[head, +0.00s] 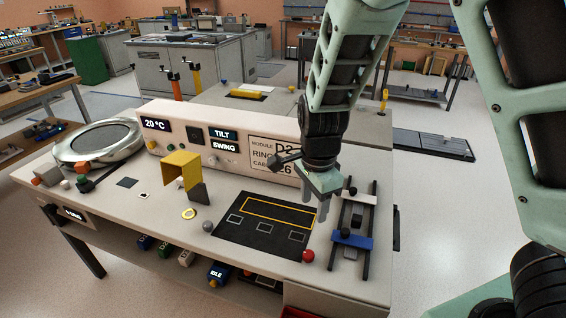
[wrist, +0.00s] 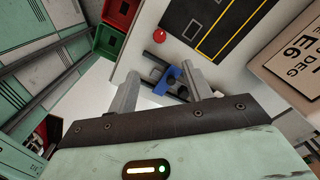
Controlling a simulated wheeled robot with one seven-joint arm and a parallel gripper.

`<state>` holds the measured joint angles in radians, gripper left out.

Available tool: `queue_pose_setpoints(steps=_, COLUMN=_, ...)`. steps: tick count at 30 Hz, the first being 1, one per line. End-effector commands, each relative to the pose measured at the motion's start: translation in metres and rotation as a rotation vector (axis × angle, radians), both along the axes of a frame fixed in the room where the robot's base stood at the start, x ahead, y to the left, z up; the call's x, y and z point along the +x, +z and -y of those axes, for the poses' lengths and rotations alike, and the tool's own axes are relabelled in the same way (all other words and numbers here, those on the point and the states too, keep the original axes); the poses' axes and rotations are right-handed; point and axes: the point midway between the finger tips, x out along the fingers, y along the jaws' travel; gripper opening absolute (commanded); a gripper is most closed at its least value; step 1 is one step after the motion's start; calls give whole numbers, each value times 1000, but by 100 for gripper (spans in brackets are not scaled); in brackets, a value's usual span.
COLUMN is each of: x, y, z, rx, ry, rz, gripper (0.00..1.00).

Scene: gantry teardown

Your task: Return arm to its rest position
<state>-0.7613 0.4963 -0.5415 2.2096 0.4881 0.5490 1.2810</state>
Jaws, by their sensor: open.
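My green arm reaches in from the upper right in the head view. My gripper (head: 323,208) points down above the right part of the workbench (head: 150,215), between the black mat and the rail fixture. In the wrist view my gripper (wrist: 160,92) has its two grey fingers apart with nothing held between them. Beyond the fingers is the rail fixture (head: 368,212) with its blue block (head: 352,239); the blue block also shows in the wrist view (wrist: 174,78).
A black mat (head: 262,240) with outlined slots lies left of my gripper. A red ball (head: 308,256) sits by its corner. A panel box (head: 220,138) stands behind.

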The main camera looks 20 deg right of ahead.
Motion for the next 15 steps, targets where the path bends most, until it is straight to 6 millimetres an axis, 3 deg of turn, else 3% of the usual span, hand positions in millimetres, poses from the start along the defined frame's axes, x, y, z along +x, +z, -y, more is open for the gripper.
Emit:
queue_pose_setpoints(steps=4, x=-4, y=2, z=-3, rx=10, ry=32, rz=-5, gripper=50)
queue_pose_setpoints(steps=7, x=-23, y=11, z=-18, rx=53, ry=200, rz=-23, gripper=50)
queue_pose_setpoints(steps=11, x=-68, y=36, z=-48, rx=134, ry=628, rz=-30, gripper=50)
queue_pose_setpoints(steps=15, x=-124, y=67, z=-68, rx=167, ry=1189, rz=10, gripper=50)
